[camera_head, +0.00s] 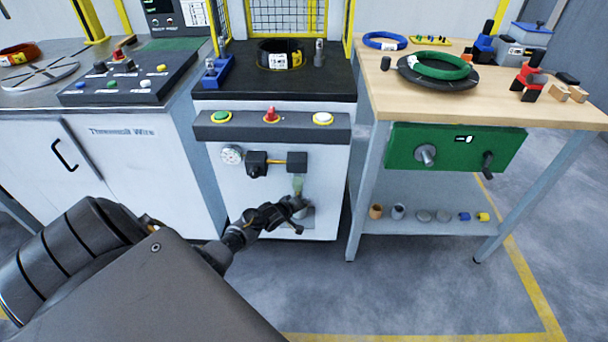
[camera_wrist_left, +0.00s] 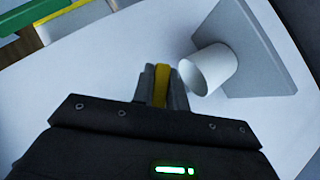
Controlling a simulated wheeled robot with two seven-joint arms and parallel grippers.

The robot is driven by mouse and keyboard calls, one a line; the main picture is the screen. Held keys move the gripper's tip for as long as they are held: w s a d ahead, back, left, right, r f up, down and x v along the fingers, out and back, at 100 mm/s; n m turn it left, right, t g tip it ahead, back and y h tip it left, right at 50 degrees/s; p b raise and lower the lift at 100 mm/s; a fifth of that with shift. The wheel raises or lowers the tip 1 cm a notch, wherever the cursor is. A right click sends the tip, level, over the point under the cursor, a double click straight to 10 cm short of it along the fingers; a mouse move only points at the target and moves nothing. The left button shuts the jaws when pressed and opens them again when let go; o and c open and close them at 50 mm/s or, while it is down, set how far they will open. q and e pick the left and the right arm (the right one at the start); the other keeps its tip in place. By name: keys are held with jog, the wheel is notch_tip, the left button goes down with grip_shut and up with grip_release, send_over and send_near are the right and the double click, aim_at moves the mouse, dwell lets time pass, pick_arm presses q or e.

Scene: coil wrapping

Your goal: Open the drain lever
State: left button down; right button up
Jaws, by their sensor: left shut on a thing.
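My left gripper (camera_head: 299,204) reaches from the left to the lower front of the white middle cabinet (camera_head: 322,175). In the left wrist view, my left gripper (camera_wrist_left: 161,88) is shut on a narrow yellow lever (camera_wrist_left: 162,80), which shows between its fingers. A white cylindrical cup or spout (camera_wrist_left: 210,70) sticks out from a grey plate just right of the fingers. In the head view the gripper hides the lever. My right gripper is not in view.
A wooden-topped bench (camera_head: 400,95) with a green panel (camera_head: 455,149) stands at the right. Floor in front is clear.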

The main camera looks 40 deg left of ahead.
pick_arm(q)
jog(key=m+g+y+p, duration=0.1)
jog(key=p, duration=0.1)
jog(key=shift+s+a+g+p, duration=0.1)
jog(key=shift+g+p, duration=0.25)
jog(key=shift+g, duration=0.05)
jog(key=y, duration=0.1)
jog(key=m+g+p, duration=0.1)
jog(key=m+g+y+p, duration=0.1)
jog(key=shift+s+a+f+y, duration=0.3)
jog(key=shift+a+f, duration=0.05)
jog(key=shift+a, duration=0.05)
jog(key=shift+s+a+m+g+y, duration=0.15)
jog(key=shift+a+m+g+y, duration=0.1)
jog(key=shift+m+g+y, duration=0.45)
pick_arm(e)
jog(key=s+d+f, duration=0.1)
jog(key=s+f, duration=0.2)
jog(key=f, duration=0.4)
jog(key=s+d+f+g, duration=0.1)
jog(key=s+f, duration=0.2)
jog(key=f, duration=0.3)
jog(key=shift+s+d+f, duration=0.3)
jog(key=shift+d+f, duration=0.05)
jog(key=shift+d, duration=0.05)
pick_arm(q)
jog(key=shift+f, duration=0.1)
jog(key=c, duration=1.4)
grip_release()
jog(key=shift+a, duration=0.1)
